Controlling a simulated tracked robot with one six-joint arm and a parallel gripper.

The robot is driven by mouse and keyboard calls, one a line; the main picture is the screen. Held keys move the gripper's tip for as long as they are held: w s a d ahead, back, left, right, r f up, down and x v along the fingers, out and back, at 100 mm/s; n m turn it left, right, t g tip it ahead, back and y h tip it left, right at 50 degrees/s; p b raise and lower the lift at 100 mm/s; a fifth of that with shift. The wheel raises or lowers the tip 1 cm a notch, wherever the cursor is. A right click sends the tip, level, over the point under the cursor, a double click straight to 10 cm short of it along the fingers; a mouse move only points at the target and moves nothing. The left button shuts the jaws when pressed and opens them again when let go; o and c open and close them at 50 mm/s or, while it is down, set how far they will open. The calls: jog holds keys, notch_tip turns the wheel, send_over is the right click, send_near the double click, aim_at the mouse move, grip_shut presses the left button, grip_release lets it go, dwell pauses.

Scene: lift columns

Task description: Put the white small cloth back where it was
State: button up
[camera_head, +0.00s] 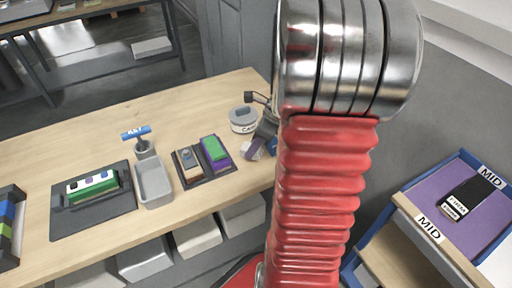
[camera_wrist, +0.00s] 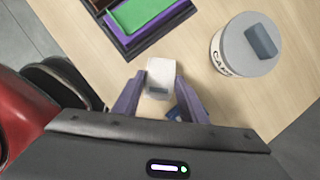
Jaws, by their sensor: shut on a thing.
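The white small cloth (camera_wrist: 161,72) is a small white piece with a grey patch, between the purple fingers of my gripper (camera_wrist: 160,98) in the wrist view. My gripper is shut on it, over the wooden table; whether the cloth touches the table is unclear. In the head view my gripper (camera_head: 256,148) is near the table's right end, partly hidden behind my red arm.
A grey-lidded canister (camera_head: 243,121) stands close behind my gripper. A dark two-part tray (camera_head: 207,181) with a green-and-purple stack (camera_head: 215,152) lies left. A grey holder (camera_head: 154,183) stands further left. A blue-edged MID tray (camera_head: 410,190) is at right.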

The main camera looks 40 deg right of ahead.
jog(key=shift+f, duration=0.95)
jog(key=o, duration=0.9)
jog(key=shift+f, duration=0.1)
jog(key=shift+o, duration=0.2)
jog(key=v, duration=1.2)
jog(key=shift+w, duration=0.1)
